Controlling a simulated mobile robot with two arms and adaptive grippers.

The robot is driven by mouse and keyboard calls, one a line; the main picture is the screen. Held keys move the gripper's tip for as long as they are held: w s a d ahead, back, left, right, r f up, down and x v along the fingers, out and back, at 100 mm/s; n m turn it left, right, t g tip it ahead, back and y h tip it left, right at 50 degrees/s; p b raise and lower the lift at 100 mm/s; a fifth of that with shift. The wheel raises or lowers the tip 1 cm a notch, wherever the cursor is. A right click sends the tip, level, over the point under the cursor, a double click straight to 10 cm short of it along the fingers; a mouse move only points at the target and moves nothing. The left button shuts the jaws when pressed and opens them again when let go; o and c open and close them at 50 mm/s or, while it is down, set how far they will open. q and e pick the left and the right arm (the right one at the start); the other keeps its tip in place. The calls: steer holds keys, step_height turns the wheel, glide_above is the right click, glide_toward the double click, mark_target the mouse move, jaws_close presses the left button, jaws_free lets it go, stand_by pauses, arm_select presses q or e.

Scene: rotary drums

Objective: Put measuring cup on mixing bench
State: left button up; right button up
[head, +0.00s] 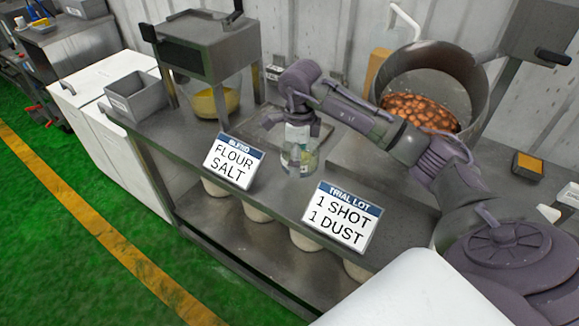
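A clear measuring cup (306,164) is in the middle of the head view, over the grey steel mixing bench (268,204), between the two signs. My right arm comes in from the right and reaches down to it. The cup looks upright. I cannot tell whether its base touches the bench top. The gripper partly hides the cup. My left gripper is not in view.
A "Flour Salt" sign (232,163) and a "Trial Lot" sign (342,217) stand along the bench's front edge. A grey bin (137,97) and a machine over a yellow-filled bowl (213,103) are left. A drum (436,82) with brown pieces stands behind right.

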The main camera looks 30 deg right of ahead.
mark_target(288, 182)
steer(key=shift+w+a+f, duration=0.25)
steer(key=shift+a+f, duration=0.05)
steer(key=shift+a, duration=0.25)
steer(key=shift+w+a+f, duration=0.2)
steer(key=shift+a+f, duration=0.05)
steer(key=shift+a, duration=0.25)
steer(key=shift+w+a+f, duration=0.1)
steer(key=shift+a+f, duration=0.05)
steer(key=shift+a, duration=0.05)
step_height(288, 182, down, 4)
steer(key=shift+r+p, duration=0.15)
steer(key=shift+p, duration=0.75)
steer(key=shift+f, duration=0.2)
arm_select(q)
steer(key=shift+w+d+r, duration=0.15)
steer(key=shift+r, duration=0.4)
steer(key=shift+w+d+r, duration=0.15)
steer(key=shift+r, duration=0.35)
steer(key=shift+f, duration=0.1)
arm_select(e)
steer(key=shift+f, duration=0.1)
steer(key=o, duration=0.9)
steer(key=shift+o, duration=0.2)
